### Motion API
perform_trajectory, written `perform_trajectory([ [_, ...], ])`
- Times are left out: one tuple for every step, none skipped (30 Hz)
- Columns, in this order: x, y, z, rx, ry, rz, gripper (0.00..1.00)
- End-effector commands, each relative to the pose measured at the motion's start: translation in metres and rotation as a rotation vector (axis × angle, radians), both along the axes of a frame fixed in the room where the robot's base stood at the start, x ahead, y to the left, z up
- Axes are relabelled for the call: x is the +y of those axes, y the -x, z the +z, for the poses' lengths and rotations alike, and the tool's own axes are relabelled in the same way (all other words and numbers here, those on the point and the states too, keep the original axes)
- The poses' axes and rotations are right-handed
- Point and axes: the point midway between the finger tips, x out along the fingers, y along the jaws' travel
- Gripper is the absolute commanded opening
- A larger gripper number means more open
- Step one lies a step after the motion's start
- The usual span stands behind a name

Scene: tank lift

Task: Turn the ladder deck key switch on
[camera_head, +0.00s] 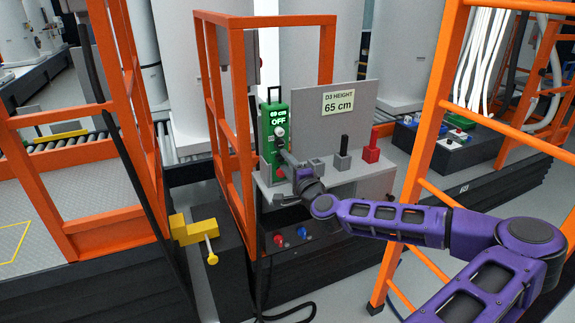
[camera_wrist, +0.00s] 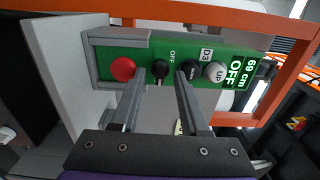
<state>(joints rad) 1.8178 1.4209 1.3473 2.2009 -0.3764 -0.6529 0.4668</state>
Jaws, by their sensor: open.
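The green control panel (camera_head: 276,128) stands upright on a grey ledge and its display reads "69 cm OFF". In the wrist view the panel (camera_wrist: 105,58) lies sideways. A white "UP" button (camera_wrist: 215,71) is further right. My gripper (camera_wrist: 160,84) is open and empty, its fingers pointing at the panel on either side of the key switch. I cannot tell whether they touch the panel.
A sign (camera_head: 338,101) reads "D3 HEIGHT 65 cm" on a grey backboard. Orange rails (camera_head: 240,190) rise left of the panel, and an orange ladder frame (camera_head: 425,130) stands right.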

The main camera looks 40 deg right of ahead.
Motion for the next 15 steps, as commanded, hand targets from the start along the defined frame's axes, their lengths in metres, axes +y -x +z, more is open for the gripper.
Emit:
perform_trajectory([
  [0.000,0.001,0.000,0.000,0.000,-0.001,0.45],
  [0.000,0.002,0.000,0.000,0.000,-0.001,0.45],
  [0.000,0.005,0.000,0.000,0.000,-0.001,0.45],
  [0.001,0.007,0.000,0.000,0.000,-0.001,0.45],
  [0.002,0.011,0.000,0.000,0.000,-0.001,0.45],
  [0.003,0.017,0.000,0.001,0.000,-0.002,0.45],
  [0.004,0.022,0.000,0.001,-0.001,-0.002,0.45],
  [0.005,0.027,0.000,0.001,-0.001,-0.003,0.45],
  [0.007,0.036,0.000,0.001,-0.001,-0.003,0.45],
  [0.008,0.042,0.000,0.000,-0.001,-0.004,0.45],
  [0.010,0.049,0.000,0.001,-0.001,-0.003,0.45],
  [0.013,0.058,0.000,0.001,-0.002,-0.003,0.45],
  [0.014,0.065,0.000,0.001,-0.002,-0.005,0.45],
  [0.016,0.071,0.000,0.001,-0.001,-0.003,0.45],
  [0.018,0.080,0.000,0.001,-0.001,-0.003,0.45],
])
